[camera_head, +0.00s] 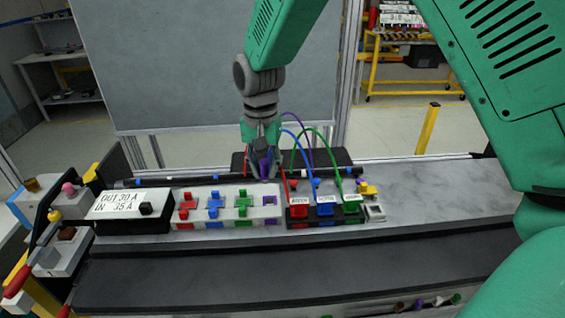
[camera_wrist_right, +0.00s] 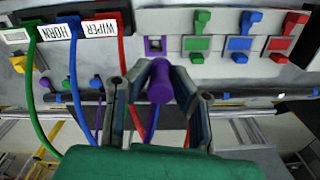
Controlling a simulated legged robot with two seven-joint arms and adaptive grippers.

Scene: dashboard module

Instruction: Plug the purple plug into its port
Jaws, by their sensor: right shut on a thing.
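The purple plug (camera_head: 264,165) is held between the fingers of my right gripper (camera_head: 263,172), above and behind the right end of the port block (camera_head: 188,225). In the right wrist view the purple plug (camera_wrist_right: 160,82) stands between the two fingertips of my right gripper (camera_wrist_right: 160,85), which is shut on it. The purple-marked port (camera_wrist_right: 155,45) shows just beyond the plug, apart from it. In the head view that port (camera_head: 270,201) is at the block's right end, in front of the gripper. My left gripper is not in view.
Red, blue and green plugs (camera_head: 213,203) sit in the block's other columns. Labelled red, blue and green connectors (camera_head: 325,210) with looping cables stand to the right. A meter box (camera_head: 128,212) is at left. The marble counter (camera_head: 430,190) is clear farther right.

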